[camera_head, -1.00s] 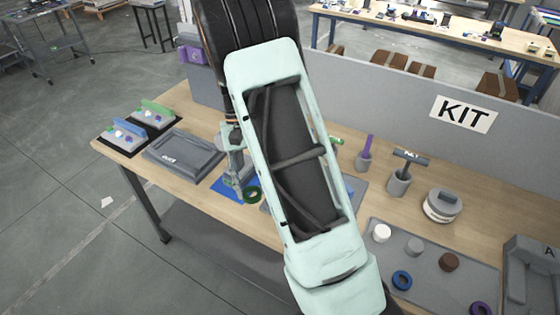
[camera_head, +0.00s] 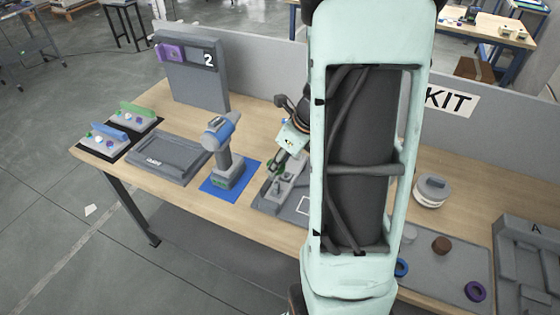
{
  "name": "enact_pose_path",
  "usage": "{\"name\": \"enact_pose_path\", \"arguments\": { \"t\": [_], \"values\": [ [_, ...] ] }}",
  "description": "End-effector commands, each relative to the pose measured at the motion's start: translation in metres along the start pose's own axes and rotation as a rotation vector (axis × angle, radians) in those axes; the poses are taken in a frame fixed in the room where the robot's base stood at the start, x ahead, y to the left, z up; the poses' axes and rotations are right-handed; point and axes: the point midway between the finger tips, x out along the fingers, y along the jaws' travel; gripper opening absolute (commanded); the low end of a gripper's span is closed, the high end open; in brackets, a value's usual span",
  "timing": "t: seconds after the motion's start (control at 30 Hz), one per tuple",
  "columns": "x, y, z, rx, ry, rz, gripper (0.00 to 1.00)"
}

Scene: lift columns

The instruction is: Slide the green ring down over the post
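My gripper (camera_head: 280,163) is left of my arm, above the back part of a grey fixture plate (camera_head: 268,205). A dark green ring (camera_head: 274,167) shows at its fingertips, small and partly hidden, and the fingers look closed on it. A short grey post (camera_head: 276,188) stands on the fixture plate, just below and close to the ring. I cannot tell whether the ring is around a post or only above it. My arm hides the right part of the plate.
A blue-and-grey drill-shaped tool (camera_head: 222,140) stands on a blue mat (camera_head: 213,188) just left of the fixture. A grey tray (camera_head: 168,158) lies further left. A panel marked 2 (camera_head: 195,75) stands behind.

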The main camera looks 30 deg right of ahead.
Motion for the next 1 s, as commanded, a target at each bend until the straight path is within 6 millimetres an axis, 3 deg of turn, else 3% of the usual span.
{"name": "enact_pose_path", "arguments": {
  "t": [0.27, 0.77, 1.0],
  "values": [
    [0.008, -0.001, -0.005, 0.024, 0.000, -0.009, 0.10],
    [0.052, -0.001, -0.023, 0.020, 0.001, -0.008, 0.10],
    [0.047, -0.001, -0.021, 0.020, 0.001, -0.008, 0.10]
  ]
}}
